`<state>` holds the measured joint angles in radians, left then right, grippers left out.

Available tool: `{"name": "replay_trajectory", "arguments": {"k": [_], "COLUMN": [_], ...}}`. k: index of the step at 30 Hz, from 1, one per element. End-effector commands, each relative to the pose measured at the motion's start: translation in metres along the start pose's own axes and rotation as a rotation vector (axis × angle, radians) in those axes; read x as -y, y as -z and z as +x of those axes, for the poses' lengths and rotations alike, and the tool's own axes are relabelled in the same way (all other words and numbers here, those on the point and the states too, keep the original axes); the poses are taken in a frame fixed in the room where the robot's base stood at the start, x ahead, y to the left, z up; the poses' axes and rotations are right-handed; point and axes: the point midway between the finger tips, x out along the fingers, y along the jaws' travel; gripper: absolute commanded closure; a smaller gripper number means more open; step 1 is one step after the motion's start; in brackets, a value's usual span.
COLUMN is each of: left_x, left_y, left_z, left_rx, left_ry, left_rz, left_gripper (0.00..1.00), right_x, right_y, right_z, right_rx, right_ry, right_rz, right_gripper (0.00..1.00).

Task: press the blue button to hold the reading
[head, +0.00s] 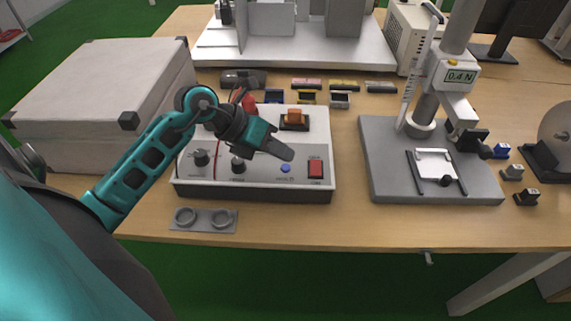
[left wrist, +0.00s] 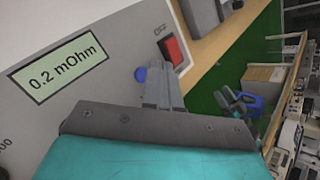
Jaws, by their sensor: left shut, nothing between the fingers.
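The blue button (head: 285,168) is a small round knob on the sloped front panel of the grey-white meter (head: 255,192). In the left wrist view the blue button (left wrist: 140,74) shows just left of my shut fingertips. My left gripper (head: 286,152) is shut and empty, and points down toward the panel just above the button in the head view. Its fingers also show in the left wrist view (left wrist: 160,72). I cannot tell whether they touch the panel. The meter's display (left wrist: 58,70) reads 0.2 mOhm. My right gripper is not in view.
A red rocker switch (head: 316,168) sits right of the button. Two black knobs, one of them here (head: 200,157), are on the panel's left. A force test stand (head: 430,150) stands to the right, a grey case (head: 90,85) to the left. A ring holder (head: 203,220) lies in front.

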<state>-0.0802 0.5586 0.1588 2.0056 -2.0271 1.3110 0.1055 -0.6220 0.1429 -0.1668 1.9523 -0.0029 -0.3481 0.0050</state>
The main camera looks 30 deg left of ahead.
Motion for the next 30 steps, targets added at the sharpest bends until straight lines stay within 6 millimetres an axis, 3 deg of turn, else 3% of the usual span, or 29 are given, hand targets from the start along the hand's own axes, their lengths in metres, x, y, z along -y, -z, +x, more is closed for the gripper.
{"name": "replay_trajectory", "arguments": {"k": [30], "left_x": [-0.0046], "left_y": [0.0047], "left_z": [0.0064], "left_rx": [0.0], "left_ry": [0.0], "left_rz": [0.0], "left_gripper": [1.0], "right_x": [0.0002], "right_y": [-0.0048], "right_z": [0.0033], "right_rx": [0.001], "right_ry": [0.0], "right_rz": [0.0], "right_gripper": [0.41]}}
